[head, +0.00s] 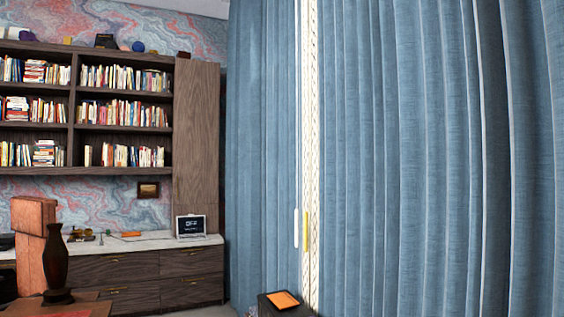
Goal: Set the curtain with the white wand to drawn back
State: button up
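Two blue curtains hang side by side. The left curtain (262,150) and the right curtain (400,150) are both spread wide, with a narrow bright patterned strip (311,120) showing between them. The white wand (296,228) hangs low at the inner edge of the left curtain. A yellow wand (306,230) hangs just right of it, in front of the strip and beside the right curtain's inner edge.
Left are bookshelves (124,130), a drawer cabinet (190,262) with a small screen (190,226), a brown vase (57,250) and a leather chair (33,215).

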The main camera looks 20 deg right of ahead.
aim_at(268, 157)
jog(key=i+j, duration=0.1)
jog(key=i, duration=1.25)
jog(key=i+j, duration=0.1)
jog(key=i, duration=1.25)
jog(key=i+j+z, duration=0.1)
jog(key=i+z, duration=0.35)
jog(key=i+j+z, duration=0.25)
jog(key=i+z, duration=0.25)
jog(key=i+j+z, duration=0.3)
jog(key=z, duration=0.15)
jog(key=j, duration=0.1)
